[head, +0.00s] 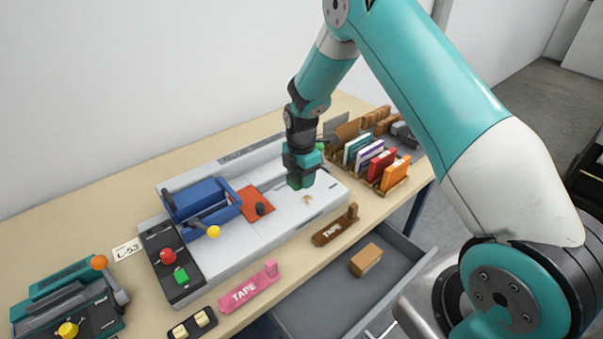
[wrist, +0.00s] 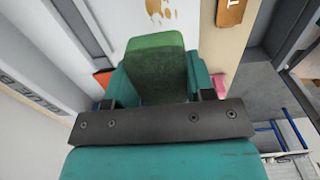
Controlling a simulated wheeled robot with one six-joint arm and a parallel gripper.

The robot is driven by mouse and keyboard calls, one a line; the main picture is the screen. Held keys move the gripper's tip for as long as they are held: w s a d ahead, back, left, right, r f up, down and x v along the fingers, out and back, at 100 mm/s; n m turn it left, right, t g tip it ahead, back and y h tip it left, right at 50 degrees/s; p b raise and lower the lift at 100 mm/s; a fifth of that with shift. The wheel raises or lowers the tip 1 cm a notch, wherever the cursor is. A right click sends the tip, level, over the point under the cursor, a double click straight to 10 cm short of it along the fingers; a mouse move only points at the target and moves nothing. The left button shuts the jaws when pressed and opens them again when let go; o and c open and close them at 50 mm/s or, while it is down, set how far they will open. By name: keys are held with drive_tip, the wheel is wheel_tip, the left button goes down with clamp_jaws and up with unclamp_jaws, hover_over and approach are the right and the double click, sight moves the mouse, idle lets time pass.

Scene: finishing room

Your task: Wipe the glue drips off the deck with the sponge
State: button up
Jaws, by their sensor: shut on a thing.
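The deck (head: 285,217) is the pale top of a machine on the table. A small tan glue drip (head: 307,199) lies on it, and tan drips (wrist: 160,10) also show at the top of the wrist view. My gripper (head: 300,172) is shut on a green sponge (wrist: 157,68), which sits between the two teal fingers. In the head view the sponge is mostly hidden by the fingers, low over the deck just left of the drip. I cannot tell whether the sponge touches the deck.
A blue clamp carriage (head: 200,203) and an orange-red piece (head: 256,203) stand left on the machine. A brown tape holder (head: 336,226) and a pink one (head: 248,288) lie in front. A rack of books (head: 375,160) stands right. An open drawer (head: 310,306) holds a wooden block (head: 366,260).

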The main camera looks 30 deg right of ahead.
idle(0.3)
drive_tip(key=f+b, duration=0.1)
drive_tip(key=b, duration=0.3)
drive_tip(key=shift+w, duration=0.1)
drive_tip(key=shift+r+b, duration=0.1)
drive_tip(key=shift+b, duration=0.45)
drive_tip(key=shift+d+r+b, duration=0.1)
drive_tip(key=shift+b, duration=0.3)
